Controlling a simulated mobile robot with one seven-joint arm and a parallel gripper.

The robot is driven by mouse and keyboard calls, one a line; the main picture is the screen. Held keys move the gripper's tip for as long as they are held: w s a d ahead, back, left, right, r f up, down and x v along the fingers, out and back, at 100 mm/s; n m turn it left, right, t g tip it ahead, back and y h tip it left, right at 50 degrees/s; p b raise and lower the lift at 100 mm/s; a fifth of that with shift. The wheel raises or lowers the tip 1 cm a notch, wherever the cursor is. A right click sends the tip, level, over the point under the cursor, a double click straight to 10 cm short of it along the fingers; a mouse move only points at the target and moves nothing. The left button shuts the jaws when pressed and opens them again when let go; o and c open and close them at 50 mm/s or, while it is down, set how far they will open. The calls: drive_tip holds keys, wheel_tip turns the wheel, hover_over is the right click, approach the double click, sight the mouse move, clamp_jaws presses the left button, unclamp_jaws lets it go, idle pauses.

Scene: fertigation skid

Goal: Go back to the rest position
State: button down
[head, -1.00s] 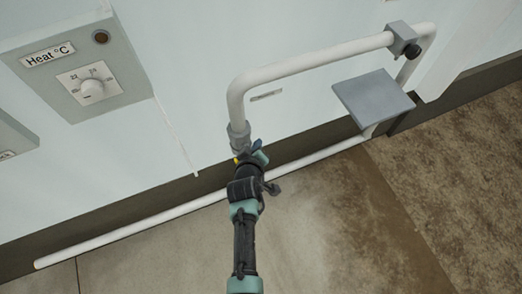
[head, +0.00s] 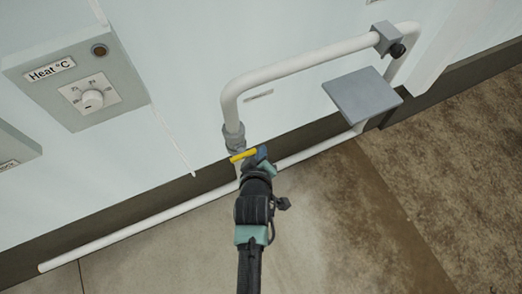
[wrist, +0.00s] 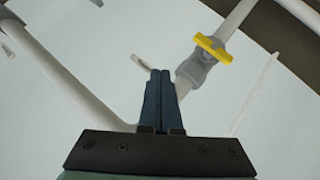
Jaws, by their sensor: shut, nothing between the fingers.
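My gripper (wrist: 161,75) is shut and empty in the wrist view, its two dark fingers pressed together. In the head view my gripper (head: 262,156) is near the lower end of the white pipe, just right of and below a yellow handle (head: 243,156). The yellow handle (wrist: 213,50) also shows in the wrist view, to the right of the fingers and apart from them. It sits across a grey valve body (wrist: 195,70) on the pipe. In the head view my arm partly hides the valve.
A white pipe (head: 300,63) bends along the wall, with a grey clamp (head: 388,38) at upper right. A grey plate (head: 362,95) stands below it. A low pipe (head: 130,231) runs along the wall's foot. A heat control box (head: 90,75) is at upper left. The floor in front is clear.

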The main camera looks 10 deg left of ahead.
idle(0.3)
drive_tip(key=w+d+r+m+t, duration=0.1)
drive_tip(key=w+r+m+t, duration=0.15)
drive_tip(key=r, duration=0.95)
drive_tip(key=w+d+r+m+t, duration=0.1)
drive_tip(key=w+r+t, duration=0.25)
drive_tip(key=r, duration=0.95)
drive_tip(key=w+d+r+m+t, duration=0.1)
drive_tip(key=w+r+m+t, duration=0.15)
drive_tip(key=r, duration=0.95)
drive_tip(key=s+d+r+m+t, duration=0.1)
drive_tip(key=s+r, duration=0.4)
drive_tip(key=r, duration=0.5)
drive_tip(key=s+d+r+m+t, duration=0.1)
drive_tip(key=s+r+t, duration=0.3)
drive_tip(key=r, duration=0.7)
drive_tip(key=s+d+r+m+t+h, duration=0.1)
drive_tip(key=s+r+m+t, duration=0.1)
drive_tip(key=s+r, duration=0.6)
wheel_tip(320, 180, up, 3)
drive_tip(key=shift+d+f+t, duration=0.1)
drive_tip(key=shift+d+t, duration=0.1)
drive_tip(key=shift+t, duration=0.25)
drive_tip(key=shift+a, duration=0.1)
